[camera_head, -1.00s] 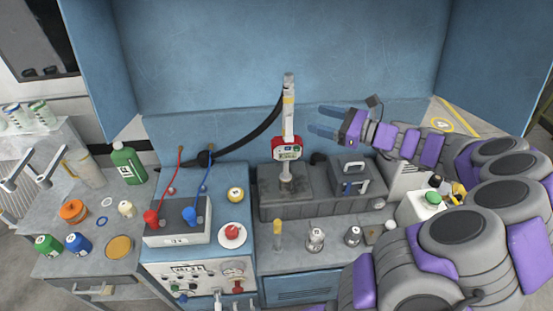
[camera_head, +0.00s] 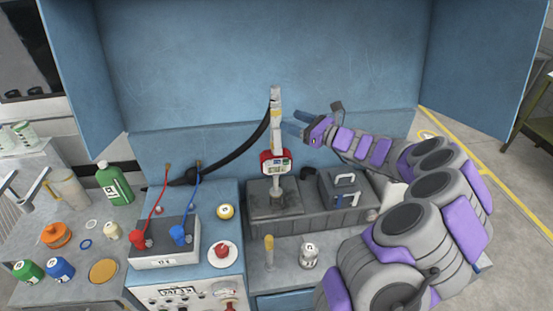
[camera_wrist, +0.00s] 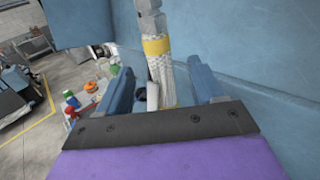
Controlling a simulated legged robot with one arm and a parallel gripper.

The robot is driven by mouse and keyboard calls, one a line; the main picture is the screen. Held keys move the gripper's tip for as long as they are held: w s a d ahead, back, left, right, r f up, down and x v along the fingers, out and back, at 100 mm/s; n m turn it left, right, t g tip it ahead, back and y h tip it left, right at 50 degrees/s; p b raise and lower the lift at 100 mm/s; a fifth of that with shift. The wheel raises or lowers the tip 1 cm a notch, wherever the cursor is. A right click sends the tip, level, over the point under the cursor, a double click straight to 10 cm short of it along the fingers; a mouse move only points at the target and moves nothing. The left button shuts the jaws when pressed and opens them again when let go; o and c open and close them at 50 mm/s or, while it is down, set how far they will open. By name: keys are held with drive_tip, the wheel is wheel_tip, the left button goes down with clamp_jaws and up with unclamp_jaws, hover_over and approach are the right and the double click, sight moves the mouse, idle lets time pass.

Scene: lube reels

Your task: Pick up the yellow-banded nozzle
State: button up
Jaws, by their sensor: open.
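The yellow-banded nozzle (camera_head: 276,105) stands upright above a red-cased meter (camera_head: 274,162) with a small display. In the wrist view its yellow band (camera_wrist: 157,45) and whitish braided lower part are in front of my gripper, in the gap between the fingers. My gripper (camera_head: 289,121) is open, just right of the nozzle at about its mid height. Its two blue fingers also show in the wrist view (camera_wrist: 162,75). I cannot tell whether the fingertips reach around the nozzle, and no contact shows.
A black hose (camera_head: 235,158) runs from the nozzle down to the left. A blue back panel (camera_head: 350,60) stands close behind. Below are a grey box with a handle (camera_head: 345,190), a battery-like box with red and blue leads (camera_head: 165,240), and several bottles and jars.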

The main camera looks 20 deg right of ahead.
sight(280, 116)
drive_tip(key=shift+w+a, duration=0.45)
drive_tip(key=x, duration=0.3)
drive_tip(key=shift+w+f+b, duration=0.15)
drive_tip(key=shift+w+b, duration=0.2)
drive_tip(key=shift+w+a, duration=0.25)
drive_tip(key=shift+w, duration=0.15)
drive_tip(key=shift+c, duration=0.5)
clamp_jaws()
